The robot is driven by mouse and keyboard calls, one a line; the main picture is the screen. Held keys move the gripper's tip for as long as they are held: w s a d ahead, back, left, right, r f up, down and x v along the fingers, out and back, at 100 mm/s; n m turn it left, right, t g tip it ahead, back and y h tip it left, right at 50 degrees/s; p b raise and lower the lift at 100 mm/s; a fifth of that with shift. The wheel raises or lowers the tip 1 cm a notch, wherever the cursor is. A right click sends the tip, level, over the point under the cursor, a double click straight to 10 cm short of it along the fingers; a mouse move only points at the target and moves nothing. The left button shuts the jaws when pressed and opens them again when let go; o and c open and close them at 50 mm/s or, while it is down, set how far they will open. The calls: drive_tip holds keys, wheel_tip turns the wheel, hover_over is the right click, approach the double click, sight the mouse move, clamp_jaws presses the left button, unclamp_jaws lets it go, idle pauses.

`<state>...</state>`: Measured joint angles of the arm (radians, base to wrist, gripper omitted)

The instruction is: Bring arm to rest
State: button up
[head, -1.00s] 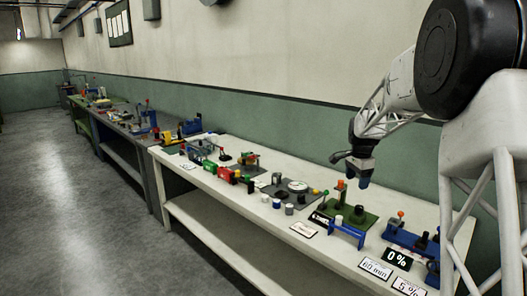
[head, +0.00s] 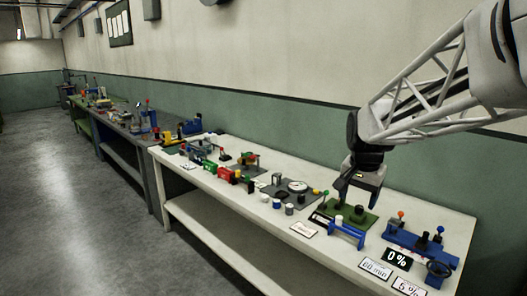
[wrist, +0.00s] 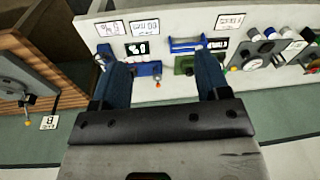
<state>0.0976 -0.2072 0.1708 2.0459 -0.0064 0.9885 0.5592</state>
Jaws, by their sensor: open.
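My gripper (head: 362,199) hangs below my arm over the right part of the white bench (head: 215,235) in the head view. In the wrist view my gripper (wrist: 160,75) shows its two blue fingers spread apart, with nothing between them. Its fingertips overlap the green block fixture (head: 352,216) in the head view; I cannot tell the exact height above it.
A blue fixture (head: 420,250) with a handwheel stands at the right end of the bench. A round dial (head: 298,186) and several coloured parts stand further left. The floor aisle (head: 70,200) is clear.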

drive_tip(key=s+a+f+n, duration=0.1)
drive_tip(key=s+f+n, duration=0.1)
drive_tip(key=s, duration=0.7)
drive_tip(key=s+a+f+n, duration=0.2)
drive_tip(key=s, duration=0.7)
drive_tip(key=s+a+f+n+t, duration=0.1)
drive_tip(key=s+a+f+n, duration=0.1)
drive_tip(key=s, duration=0.8)
drive_tip(key=shift+a+n, duration=0.15)
drive_tip(key=shift+n, duration=0.45)
